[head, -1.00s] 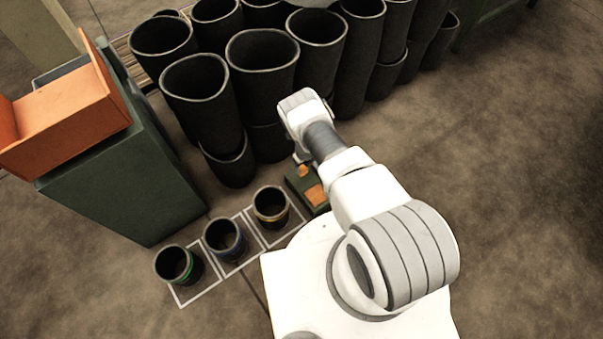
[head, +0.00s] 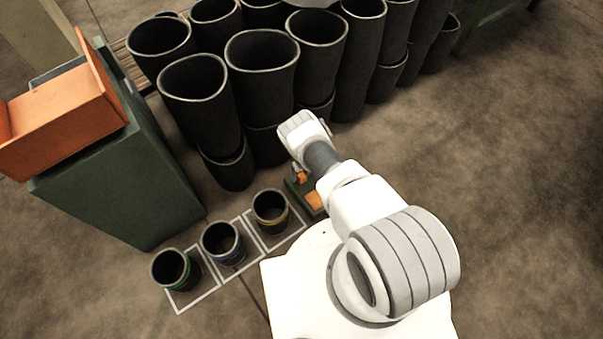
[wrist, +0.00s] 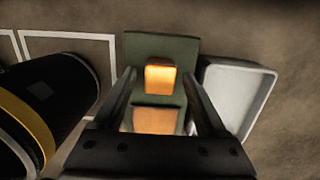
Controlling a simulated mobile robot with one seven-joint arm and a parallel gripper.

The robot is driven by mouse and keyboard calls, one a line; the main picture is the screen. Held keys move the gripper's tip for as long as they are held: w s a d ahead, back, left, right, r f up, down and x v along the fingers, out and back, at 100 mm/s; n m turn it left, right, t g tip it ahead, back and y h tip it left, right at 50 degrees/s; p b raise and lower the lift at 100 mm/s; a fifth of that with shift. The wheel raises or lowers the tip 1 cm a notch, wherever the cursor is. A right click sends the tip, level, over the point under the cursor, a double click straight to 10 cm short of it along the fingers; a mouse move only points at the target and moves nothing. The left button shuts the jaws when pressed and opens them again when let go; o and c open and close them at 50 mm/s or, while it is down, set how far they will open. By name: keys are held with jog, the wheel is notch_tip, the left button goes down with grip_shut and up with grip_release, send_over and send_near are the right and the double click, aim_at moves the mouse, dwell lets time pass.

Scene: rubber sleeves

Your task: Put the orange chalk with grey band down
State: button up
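An orange block (wrist: 160,77), which I take for the chalk, sits over a green box (wrist: 186,48) in the wrist view. Its grey band cannot be made out. A second orange patch (wrist: 155,120) shows lower down, nearer my palm. My gripper (wrist: 159,73) is over the green box, with its fingers on either side of the orange block. Green shows between each finger and the block, so the fingers look open and apart from it. In the head view a small orange piece (head: 300,177) shows below my wrist, by the green box (head: 309,208); my arm partly hides both.
Black sleeves with yellow (head: 270,209), blue (head: 223,242) and green (head: 176,269) bands stand in white floor squares to the left. A white tray (wrist: 238,92) lies right of the green box. Tall black sleeves (head: 262,80) stand behind; an orange bin (head: 65,115) is on the left.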

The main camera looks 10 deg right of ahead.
jog(key=shift+r, duration=0.1)
notch_tip(320, 180, up, 12)
jog(key=s+p, duration=0.1)
jog(key=p, duration=0.5)
jog(key=shift+s+d+p, duration=0.2)
jog(key=shift+d+p, duration=0.05)
jog(key=shift+p, duration=0.1)
